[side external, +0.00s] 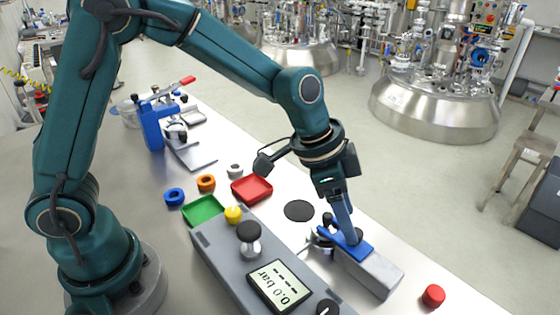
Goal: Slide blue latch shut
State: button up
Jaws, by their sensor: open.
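The blue latch (360,250) is a flat bright blue piece on top of a grey metal block (383,277) at the right front of the bench. My gripper (350,236) points down over the latch, with its steel-blue finger end at or just above the blue piece. I cannot tell whether it touches. The jaws are open, but one finger largely hides the other. The far end of the latch and any catch are partly hidden behind the fingers.
A grey panel box (217,251) with a display (279,286), knobs and a yellow button stands left of the latch block. A red cap (433,295) lies to its right. Red (252,189) and green (203,211) trays, coloured rings and a blue clamp (152,127) sit further back.

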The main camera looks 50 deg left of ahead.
jog(key=shift+v, duration=1.55)
jog(key=shift+f, duration=0.1)
jog(key=shift+w+a+r, duration=0.1)
jog(key=shift+a+r, duration=0.1)
jog(key=shift+r, duration=0.15)
notch_tip(320, 180, up, 6)
jog(key=t, duration=0.2)
send_over(333, 238)
jog(key=s+a, duration=0.1)
jog(key=a, duration=0.2)
jog(key=s+a+r+n+t, duration=0.1)
jog(key=s+a+r+n, duration=0.1)
jog(key=s+a, duration=0.15)
jog(key=s+a+f+n+y, duration=0.1)
jog(key=s+a+f+n, duration=0.1)
jog(key=s, duration=0.3)
jog(key=s+a+f+n+y, duration=0.2)
jog(key=s+a+n, duration=0.1)
jog(key=s+n, duration=0.2)
jog(key=shift+s+a+g, duration=0.3)
jog(key=shift+s, duration=0.45)
jog(key=shift+o, duration=0.3)
jog(key=shift+r, duration=0.1)
